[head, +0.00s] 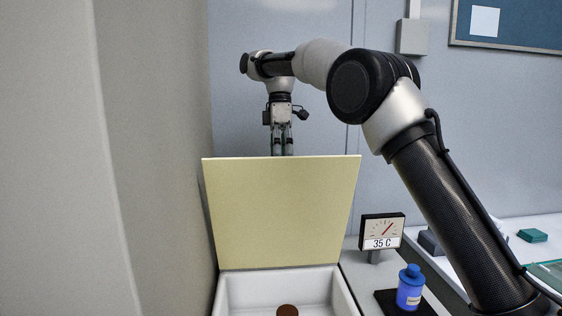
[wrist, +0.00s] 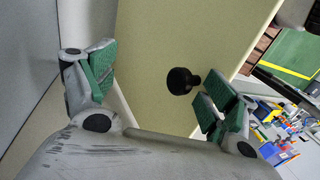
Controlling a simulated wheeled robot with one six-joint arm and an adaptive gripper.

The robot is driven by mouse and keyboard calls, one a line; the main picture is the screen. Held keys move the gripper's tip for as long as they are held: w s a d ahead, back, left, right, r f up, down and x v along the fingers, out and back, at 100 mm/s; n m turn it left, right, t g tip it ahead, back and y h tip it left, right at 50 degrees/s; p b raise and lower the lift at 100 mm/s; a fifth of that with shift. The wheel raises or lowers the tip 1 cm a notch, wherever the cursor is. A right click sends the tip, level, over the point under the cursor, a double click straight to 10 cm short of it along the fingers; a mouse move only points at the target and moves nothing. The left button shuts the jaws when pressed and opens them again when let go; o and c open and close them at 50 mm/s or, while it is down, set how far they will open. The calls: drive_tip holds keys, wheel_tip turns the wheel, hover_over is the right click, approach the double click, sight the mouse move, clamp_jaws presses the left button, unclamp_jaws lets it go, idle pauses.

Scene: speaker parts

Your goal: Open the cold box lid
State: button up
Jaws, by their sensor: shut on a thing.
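The cold box (head: 232,290) is a white open-topped box at the bottom of the head view. Its pale yellow lid (head: 282,212) stands raised at the back edge, nearly upright, and the inside is exposed. In the wrist view the lid (wrist: 150,35) fills the middle, with a black round knob (wrist: 181,81) on its face. My gripper (head: 282,147) is at the lid's top edge, its fingertips partly hidden behind it.
A brown round thing (head: 287,311) is inside the box. Right of it are a dial display (head: 382,232) reading 35 C and a blue bottle (head: 410,288) on a black pad (head: 388,303). A grey wall (head: 150,130) stands close on the left.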

drive_tip(key=shift+o, duration=0.4)
drive_tip(key=shift+w+d+f, duration=0.1)
drive_tip(key=shift+w+f, duration=0.3)
drive_tip(key=shift+w, duration=0.1)
drive_tip(key=shift+c, duration=0.2)
drive_tip(key=o, duration=0.8)
drive_tip(key=shift+f, duration=0.1)
drive_tip(key=shift+c, duration=0.3)
drive_tip(key=shift+c, duration=0.2)
